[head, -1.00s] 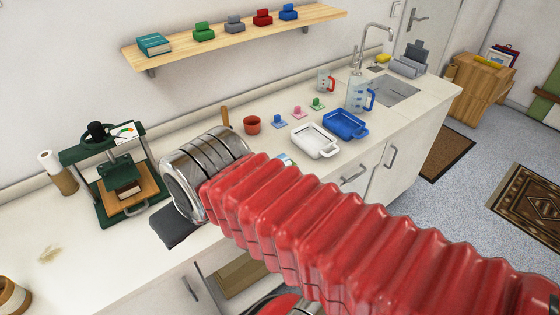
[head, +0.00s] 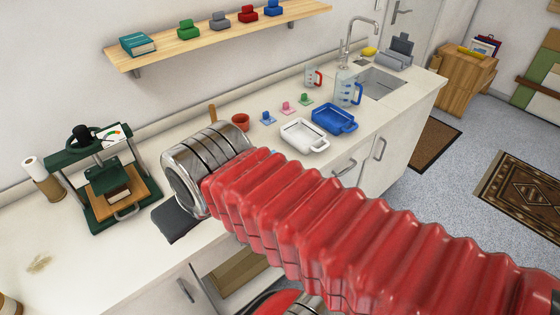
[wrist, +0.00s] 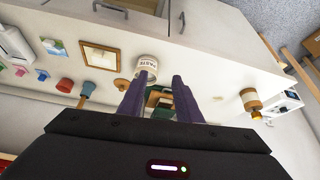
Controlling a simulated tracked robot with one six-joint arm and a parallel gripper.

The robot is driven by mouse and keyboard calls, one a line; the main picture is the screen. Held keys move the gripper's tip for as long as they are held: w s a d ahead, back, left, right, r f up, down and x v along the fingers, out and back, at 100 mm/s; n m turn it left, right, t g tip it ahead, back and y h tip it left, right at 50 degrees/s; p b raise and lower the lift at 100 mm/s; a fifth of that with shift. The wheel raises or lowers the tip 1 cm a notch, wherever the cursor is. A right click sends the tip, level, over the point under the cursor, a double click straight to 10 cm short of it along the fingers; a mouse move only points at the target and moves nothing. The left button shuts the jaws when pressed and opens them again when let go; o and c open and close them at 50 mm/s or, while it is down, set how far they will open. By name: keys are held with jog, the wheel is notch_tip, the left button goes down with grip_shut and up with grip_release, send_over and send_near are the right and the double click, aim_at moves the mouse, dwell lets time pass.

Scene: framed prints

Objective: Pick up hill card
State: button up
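A small card with a green and blue picture (wrist: 53,47), which looks like the hill card, lies flat on the white counter at the upper left of the wrist view. In the head view my red arm covers that spot, and only a bluish sliver shows at its edge. My gripper (wrist: 163,80) shows in the wrist view as two dark purple fingers, apart, with nothing held between them. It is above the counter, to the right of the card in that view and not touching it. The head view does not show the fingers.
A wooden frame (wrist: 100,55) and a paste jar (wrist: 147,68) lie between card and gripper. The green press (head: 105,185) stands left on the counter. A red cup (head: 240,121), stamps, a white tray (head: 304,135) and a blue tray (head: 333,118) stand right.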

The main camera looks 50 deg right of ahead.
jog(key=shift+d, duration=0.15)
jog(key=shift+o, duration=0.4)
jog(key=shift+o, duration=0.7)
jog(key=shift+w+d, duration=0.1)
jog(key=shift+d, duration=0.05)
jog(key=shift+o, duration=0.7)
jog(key=w+d+m+h, duration=0.1)
jog(key=w+d+h, duration=0.1)
jog(key=d, duration=0.6)
jog(key=w+d+f+m+t+h, duration=0.1)
jog(key=w+d+h, duration=0.1)
jog(key=w+d, duration=0.3)
jog(key=d, duration=0.4)
jog(key=shift+w+t+h, duration=0.3)
jog(key=w+d+f+t+h, duration=0.1)
jog(key=w+d+f+h, duration=0.15)
jog(key=d, duration=0.95)
jog(key=s+d+f+n+t+y, duration=0.1)
jog(key=s+d+f+t+y, duration=0.1)
jog(key=s+d+f, duration=0.35)
jog(key=s+f+t+y, duration=0.3)
jog(key=s+f, duration=0.2)
jog(key=f, duration=0.1)
jog(key=shift+s, duration=0.15)
jog(key=shift+y, duration=0.25)
